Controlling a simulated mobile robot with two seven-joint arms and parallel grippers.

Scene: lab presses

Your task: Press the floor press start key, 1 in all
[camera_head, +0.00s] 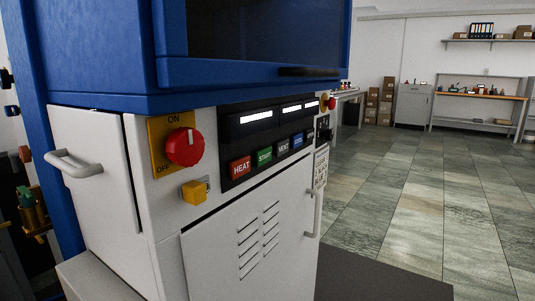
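The floor press (155,240) stands close in front of me, with a blue upper body and a white lower cabinet. Its control panel faces right and is seen at a slant. The green start key (264,156) sits in a row on the black panel, between the red HEAT key (240,166) and the dark VENT key (283,147). Nothing covers the start key. Neither of my grippers is in view.
A red rotary switch (185,147) on a yellow ON/OFF plate and a yellow knob (195,192) stick out left of the keys. Handles project from the cabinet's side (75,163) and door (314,214). The tiled floor (420,200) at right is clear; shelves and benches stand far back.

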